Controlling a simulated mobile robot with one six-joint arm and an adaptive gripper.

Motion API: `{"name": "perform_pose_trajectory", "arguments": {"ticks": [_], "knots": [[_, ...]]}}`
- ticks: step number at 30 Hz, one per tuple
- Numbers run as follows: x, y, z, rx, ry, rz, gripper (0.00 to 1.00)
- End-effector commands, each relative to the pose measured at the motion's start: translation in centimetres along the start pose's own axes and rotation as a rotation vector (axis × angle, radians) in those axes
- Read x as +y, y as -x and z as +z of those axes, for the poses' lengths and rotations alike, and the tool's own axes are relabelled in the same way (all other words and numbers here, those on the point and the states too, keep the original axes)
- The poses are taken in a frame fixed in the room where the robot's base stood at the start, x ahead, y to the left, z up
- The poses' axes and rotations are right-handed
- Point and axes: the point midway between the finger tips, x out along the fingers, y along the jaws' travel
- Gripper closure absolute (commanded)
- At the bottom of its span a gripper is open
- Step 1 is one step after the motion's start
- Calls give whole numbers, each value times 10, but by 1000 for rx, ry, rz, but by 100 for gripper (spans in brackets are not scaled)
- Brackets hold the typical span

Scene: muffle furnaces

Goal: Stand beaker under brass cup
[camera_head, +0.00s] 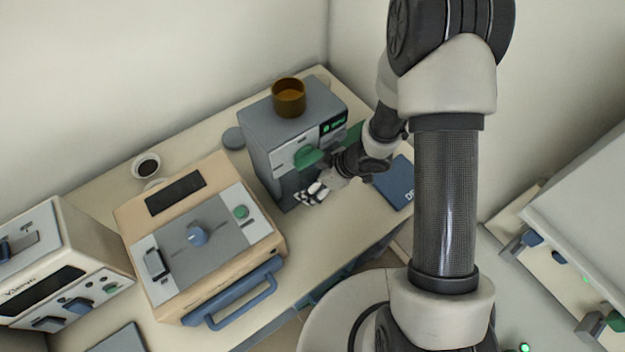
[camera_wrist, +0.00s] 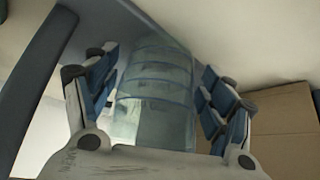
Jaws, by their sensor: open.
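The brass cup (camera_head: 289,98) sits on top of a grey machine (camera_head: 268,145) in the head view. My gripper (camera_head: 314,192) is low at the front of this machine. In the wrist view my gripper (camera_wrist: 157,68) is open, with a blue-padded finger on each side of a clear glass beaker (camera_wrist: 155,95). The beaker stands between the fingers, with small gaps showing beside it. I cannot make out the beaker in the head view, where the gripper and wrist cover that spot.
A green part (camera_head: 307,157) juts from the machine's front, just above my gripper. A beige furnace (camera_head: 205,235) with a blue handle stands to the left. A dark blue booklet (camera_head: 394,184) lies to the right. A round grey lid-like object (camera_head: 233,138) lies behind the furnace.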

Motion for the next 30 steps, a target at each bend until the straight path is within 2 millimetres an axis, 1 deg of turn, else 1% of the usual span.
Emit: {"name": "perform_pose_trajectory", "arguments": {"ticks": [2, 5, 8, 15, 18, 21, 25, 30], "knots": [[0, 1, 0, 0, 0, 0, 25], [0, 8, -2, 0, 0, 1, 25], [1, 24, -4, 1, -1, 2, 25], [1, 79, -4, 0, -3, 3, 25], [1, 97, -4, 0, -1, 3, 25], [1, 111, -3, 0, -1, 2, 25], [0, 121, -2, 0, -1, 1, 25], [0, 123, -2, 0, 0, 0, 25]]}}
